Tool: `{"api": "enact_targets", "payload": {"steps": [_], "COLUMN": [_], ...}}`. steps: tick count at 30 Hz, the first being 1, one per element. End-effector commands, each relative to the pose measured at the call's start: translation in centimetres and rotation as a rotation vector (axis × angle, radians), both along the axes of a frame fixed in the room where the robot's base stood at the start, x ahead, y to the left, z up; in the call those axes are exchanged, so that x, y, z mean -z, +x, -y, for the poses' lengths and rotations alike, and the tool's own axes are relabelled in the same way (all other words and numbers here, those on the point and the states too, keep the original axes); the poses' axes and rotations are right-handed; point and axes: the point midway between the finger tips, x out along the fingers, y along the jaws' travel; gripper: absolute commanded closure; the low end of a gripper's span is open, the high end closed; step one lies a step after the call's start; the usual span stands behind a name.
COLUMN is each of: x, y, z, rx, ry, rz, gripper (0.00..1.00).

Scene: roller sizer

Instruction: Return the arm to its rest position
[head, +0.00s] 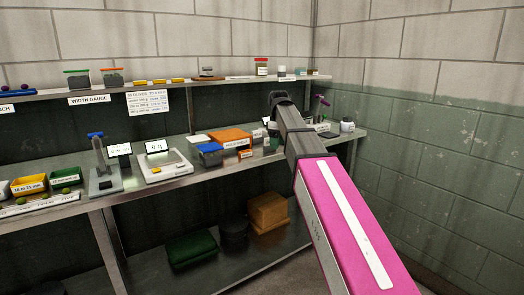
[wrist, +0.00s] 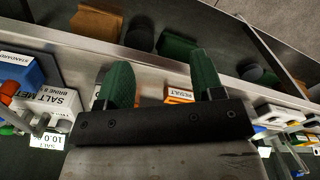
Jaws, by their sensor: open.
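In the wrist view my gripper (wrist: 160,72) has its two green fingers spread wide apart with nothing held between them. Behind the fingers, an orange thing labelled RESULT (wrist: 179,96) shows on the metal bench, apart from them as far as I can tell. In the head view my pink and grey arm reaches up from the lower right in front of the bench's right part. Its dark far end (head: 279,98) stands between the upper shelf and the bench. The fingers cannot be made out in the head view.
The metal bench (head: 205,172) carries a scale (head: 160,172), a blue box (head: 210,158) and an orange box (head: 230,138). The upper shelf (head: 215,82) holds jars. Below are a green bin (head: 192,249) and a brown box (head: 268,211). A block wall (head: 440,150) stands at right.

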Motion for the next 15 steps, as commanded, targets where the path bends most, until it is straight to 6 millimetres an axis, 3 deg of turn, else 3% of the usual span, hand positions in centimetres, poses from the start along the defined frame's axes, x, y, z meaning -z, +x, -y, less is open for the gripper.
{"api": "enact_targets", "payload": {"steps": [8, 15], "x": [10.2, 19.4], "y": [-3.0, -6.8], "z": [2.8, 5.6], "rx": [0.207, 0.431], "ry": [-0.001, -0.001], "rz": [-0.004, -0.003], "gripper": [0.39, 0.39]}}
